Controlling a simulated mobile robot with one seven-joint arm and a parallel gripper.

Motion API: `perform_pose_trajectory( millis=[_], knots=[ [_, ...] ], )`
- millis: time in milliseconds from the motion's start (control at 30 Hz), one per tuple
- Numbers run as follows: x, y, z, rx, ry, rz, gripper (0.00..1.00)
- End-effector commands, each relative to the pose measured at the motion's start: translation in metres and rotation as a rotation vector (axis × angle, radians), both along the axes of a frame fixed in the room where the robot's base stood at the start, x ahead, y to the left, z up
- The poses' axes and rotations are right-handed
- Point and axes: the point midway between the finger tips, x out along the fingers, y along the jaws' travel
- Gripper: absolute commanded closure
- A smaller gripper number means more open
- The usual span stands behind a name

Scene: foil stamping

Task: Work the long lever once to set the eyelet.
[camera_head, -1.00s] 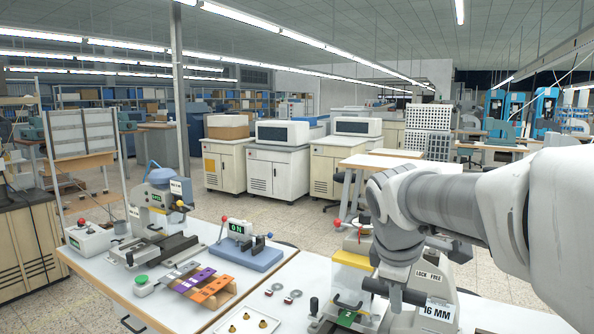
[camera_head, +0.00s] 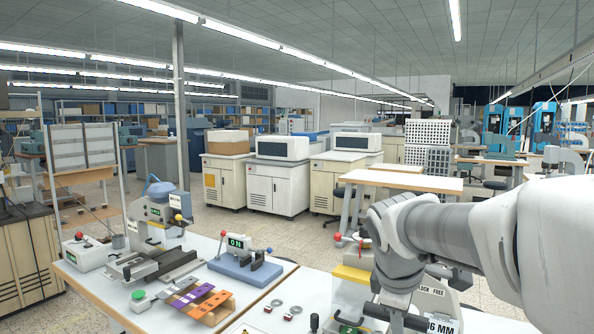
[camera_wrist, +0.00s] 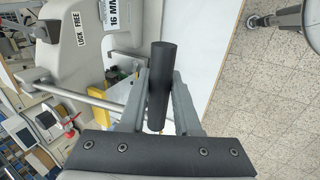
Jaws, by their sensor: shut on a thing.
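The eyelet press (camera_head: 443,303) stands at the front right, a pale body labelled LOCK FREE and 16 MM. In the wrist view its body (camera_wrist: 72,62) fills the upper left. Its long lever is a metal rod (camera_wrist: 75,93) ending in a black cylindrical grip (camera_wrist: 161,75). My gripper (camera_wrist: 160,100) is shut on that black grip, a finger on each side. In the head view my gripper (camera_head: 392,296) hangs low in front of the press, and the grip (camera_head: 410,320) shows beneath it. The eyelet and the die area are hidden.
On the table to the left stand a blue-based device (camera_head: 243,265) marked ON, a stamping press (camera_head: 160,215), and a wooden rack (camera_head: 205,305) with purple and orange pieces. Small metal parts (camera_head: 292,312) lie nearby. Floor shows beyond the table edge.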

Motion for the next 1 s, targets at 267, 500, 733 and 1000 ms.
perform_pose_trajectory(
  millis=[267,500,733,1000],
  knots=[
    [-0.005,0.004,0.028,0.002,0.007,0.001,1.0],
    [-0.005,0.004,0.054,0.001,0.005,0.001,1.0],
    [-0.005,0.005,0.072,0.003,0.004,0.002,1.0],
    [-0.002,0.004,0.099,0.003,0.003,0.003,1.0]
  ],
)
